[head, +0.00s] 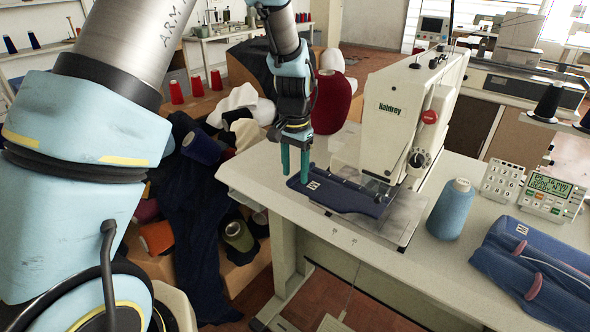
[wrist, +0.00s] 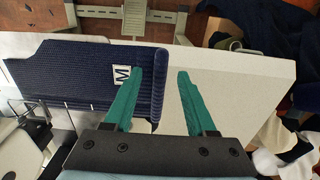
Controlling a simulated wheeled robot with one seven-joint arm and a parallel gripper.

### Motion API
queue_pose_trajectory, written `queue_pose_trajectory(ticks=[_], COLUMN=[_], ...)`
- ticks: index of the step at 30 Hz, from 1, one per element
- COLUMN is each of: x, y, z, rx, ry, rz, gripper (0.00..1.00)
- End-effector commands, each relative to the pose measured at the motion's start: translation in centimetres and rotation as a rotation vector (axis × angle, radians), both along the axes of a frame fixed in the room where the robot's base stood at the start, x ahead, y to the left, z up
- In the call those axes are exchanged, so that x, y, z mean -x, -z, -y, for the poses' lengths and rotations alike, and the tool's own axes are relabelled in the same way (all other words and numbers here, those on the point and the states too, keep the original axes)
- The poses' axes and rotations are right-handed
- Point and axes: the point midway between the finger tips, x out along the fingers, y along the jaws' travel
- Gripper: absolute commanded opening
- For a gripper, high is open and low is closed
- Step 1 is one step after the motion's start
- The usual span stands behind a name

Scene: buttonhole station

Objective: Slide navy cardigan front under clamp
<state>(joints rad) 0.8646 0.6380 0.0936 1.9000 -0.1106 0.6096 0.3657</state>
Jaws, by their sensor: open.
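The navy cardigan front (head: 340,196) lies flat on the white table, its right part at the buttonhole machine (head: 395,115). Its white M label (head: 313,185) is near the left end. In the wrist view the ribbed navy front (wrist: 75,72) fills the left, with the label (wrist: 121,75) beside my left finger. My gripper (head: 295,178) is open, pointing down at the front's left end. In the wrist view my gripper (wrist: 160,74) has one finger over the cloth and one over bare table, the ribbed edge between them. The clamp under the machine head is hard to make out.
A blue yarn cone (head: 451,209), a keypad (head: 502,182) and a display unit (head: 551,194) stand right of the machine. A folded blue garment (head: 540,268) with pink clips lies at front right. Bare white table (wrist: 225,75) shows beside the front.

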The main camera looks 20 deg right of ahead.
Motion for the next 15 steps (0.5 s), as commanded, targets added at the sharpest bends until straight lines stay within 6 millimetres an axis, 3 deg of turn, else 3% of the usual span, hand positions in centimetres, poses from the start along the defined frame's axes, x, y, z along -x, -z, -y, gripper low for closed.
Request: queue_pose_trajectory(ticks=[8,15], x=[-0.1,-0.1], y=[-1.2,-5.7], z=[0.1,0.0], rx=[0.003,0.004], ry=[0.0,0.0], rz=[0.003,0.005], gripper=[0.56,0.56])
